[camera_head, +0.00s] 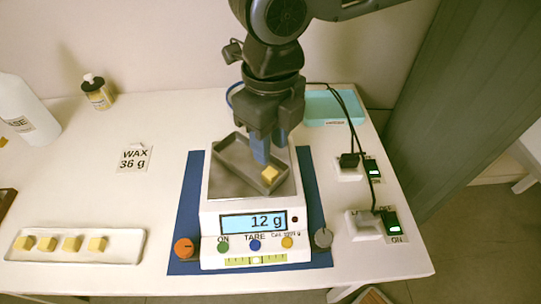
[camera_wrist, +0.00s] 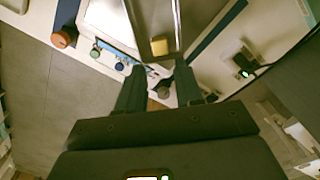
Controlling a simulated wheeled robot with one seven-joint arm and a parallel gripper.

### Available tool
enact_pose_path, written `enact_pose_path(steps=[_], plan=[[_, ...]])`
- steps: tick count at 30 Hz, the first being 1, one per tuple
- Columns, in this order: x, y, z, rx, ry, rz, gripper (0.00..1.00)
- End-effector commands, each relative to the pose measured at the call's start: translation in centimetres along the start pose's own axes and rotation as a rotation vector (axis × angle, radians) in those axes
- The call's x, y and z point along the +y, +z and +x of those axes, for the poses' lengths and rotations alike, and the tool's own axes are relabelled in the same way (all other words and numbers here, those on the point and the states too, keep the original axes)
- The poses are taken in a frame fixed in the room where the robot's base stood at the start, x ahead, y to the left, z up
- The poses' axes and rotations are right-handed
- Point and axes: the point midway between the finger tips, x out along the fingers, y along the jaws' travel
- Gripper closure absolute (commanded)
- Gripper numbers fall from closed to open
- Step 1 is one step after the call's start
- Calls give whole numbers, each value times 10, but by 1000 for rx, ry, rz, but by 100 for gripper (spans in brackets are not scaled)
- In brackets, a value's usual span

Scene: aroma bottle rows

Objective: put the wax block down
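A small yellow wax block (camera_head: 270,174) rests in the grey metal tray (camera_head: 232,177) on top of the scale (camera_head: 255,214). The scale's display reads 12 g. My gripper (camera_head: 269,152) points down over the tray, just behind and above the block. In the wrist view the block (camera_wrist: 159,46) lies beyond the fingertips (camera_wrist: 160,71), which are spread apart with nothing between them. Several more wax blocks (camera_head: 72,244) stand in a row on a white dish (camera_head: 120,257) at the left.
A card reading "WAX 36 g" (camera_head: 134,158) lies left of the scale. A small bottle (camera_head: 97,93) and a large white bottle (camera_head: 27,111) stand at the back left. Lit switches (camera_head: 393,224) and cables are at the right. A teal box (camera_head: 335,107) sits behind.

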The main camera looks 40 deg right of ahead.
Motion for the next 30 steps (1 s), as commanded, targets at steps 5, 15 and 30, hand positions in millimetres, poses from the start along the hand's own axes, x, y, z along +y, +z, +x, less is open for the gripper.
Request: enact_pose_path(steps=[5,15,30], plan=[[-1,0,-31,-1,-1,1,65],[0,0,-49,0,-1,1,65],[133,39,-71,-190,439,98,65]])
